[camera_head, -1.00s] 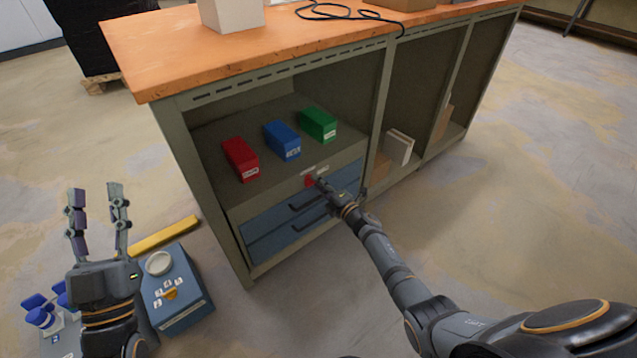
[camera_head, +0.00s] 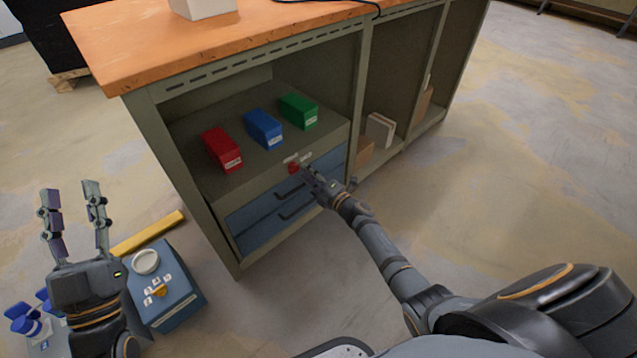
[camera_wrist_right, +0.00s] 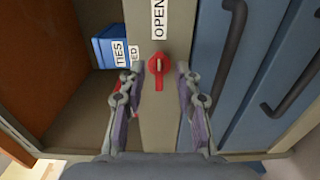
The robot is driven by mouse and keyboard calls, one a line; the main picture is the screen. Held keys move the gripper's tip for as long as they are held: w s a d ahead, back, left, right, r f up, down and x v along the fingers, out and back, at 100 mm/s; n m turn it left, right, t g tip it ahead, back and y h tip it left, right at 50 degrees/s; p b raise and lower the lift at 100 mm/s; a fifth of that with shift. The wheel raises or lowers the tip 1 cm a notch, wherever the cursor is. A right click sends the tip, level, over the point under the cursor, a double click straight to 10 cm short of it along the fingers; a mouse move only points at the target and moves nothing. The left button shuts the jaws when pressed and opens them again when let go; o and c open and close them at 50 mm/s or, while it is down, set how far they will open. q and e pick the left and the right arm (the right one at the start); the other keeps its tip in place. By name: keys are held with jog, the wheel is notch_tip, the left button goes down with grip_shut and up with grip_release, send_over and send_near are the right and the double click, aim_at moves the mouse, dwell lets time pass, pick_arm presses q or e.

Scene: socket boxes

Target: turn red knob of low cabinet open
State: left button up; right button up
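The red knob (camera_head: 293,168) sits on the grey-green rail of the low cabinet (camera_head: 182,173), just above the blue drawers (camera_head: 262,226). In the right wrist view the knob (camera_wrist_right: 158,66) is upright, close to a white label (camera_wrist_right: 158,18) that reads OPEN. My right gripper (camera_wrist_right: 157,72) is open, with one finger on each side of the knob and a visible gap to both. In the head view my right gripper (camera_head: 306,172) is right at the knob and partly covers that area. My left gripper (camera_head: 71,187) is open and empty, pointing up at the lower left.
Red (camera_head: 222,150), blue (camera_head: 263,129) and green (camera_head: 299,111) boxes stand on the cabinet shelf. Open floor lies right of the cabinet.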

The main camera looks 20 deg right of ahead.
jog(key=v, duration=0.9)
jog(key=shift+s, duration=0.25)
